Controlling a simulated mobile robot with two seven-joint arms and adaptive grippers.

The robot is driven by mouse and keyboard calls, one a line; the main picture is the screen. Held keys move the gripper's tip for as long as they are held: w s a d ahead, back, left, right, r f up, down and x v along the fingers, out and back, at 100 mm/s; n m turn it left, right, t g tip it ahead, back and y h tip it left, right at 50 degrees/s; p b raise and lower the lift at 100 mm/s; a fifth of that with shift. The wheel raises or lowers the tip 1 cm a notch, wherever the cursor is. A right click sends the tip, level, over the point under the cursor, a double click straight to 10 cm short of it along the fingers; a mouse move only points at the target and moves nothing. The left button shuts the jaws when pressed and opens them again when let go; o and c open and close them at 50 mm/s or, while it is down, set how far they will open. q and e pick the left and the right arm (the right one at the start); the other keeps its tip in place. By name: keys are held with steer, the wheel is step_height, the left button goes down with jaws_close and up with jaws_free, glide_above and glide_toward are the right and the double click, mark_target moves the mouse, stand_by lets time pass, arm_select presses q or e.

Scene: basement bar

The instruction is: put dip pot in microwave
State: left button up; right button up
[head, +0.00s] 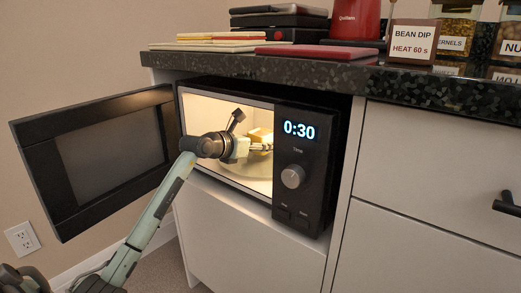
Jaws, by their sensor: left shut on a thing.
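The black microwave (320,185) sits in a cabinet bay under the counter, its door (110,150) swung wide open to the left. Its inside is lit and its display reads 0:30. My left arm reaches in through the opening, and my left gripper (263,148) is inside the cavity, shut on a small pale yellowish thing that looks like the dip pot (259,135). The pot is mostly hidden by the gripper. It is over the glass turntable (238,171); I cannot tell whether it touches it. My right gripper is not in view.
Labelled jars (455,28), a red appliance (355,20), a dark red flat item (317,52) and stacked boards (215,41) are there too. The microwave's dial (293,176) is right of the opening.

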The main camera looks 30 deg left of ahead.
arm_select(q)
steer(key=shift+s+f, duration=0.15)
steer(key=shift+f, duration=0.55)
steer(key=o, duration=1.4)
steer(key=shift+o, duration=0.2)
steer(key=shift+s+r, duration=0.15)
steer(key=p+v, duration=0.1)
steer(key=v, duration=1)
steer(key=shift+s+a+r+p, duration=0.1)
steer(key=shift+s+p, duration=0.25)
steer(key=shift+p, duration=0.05)
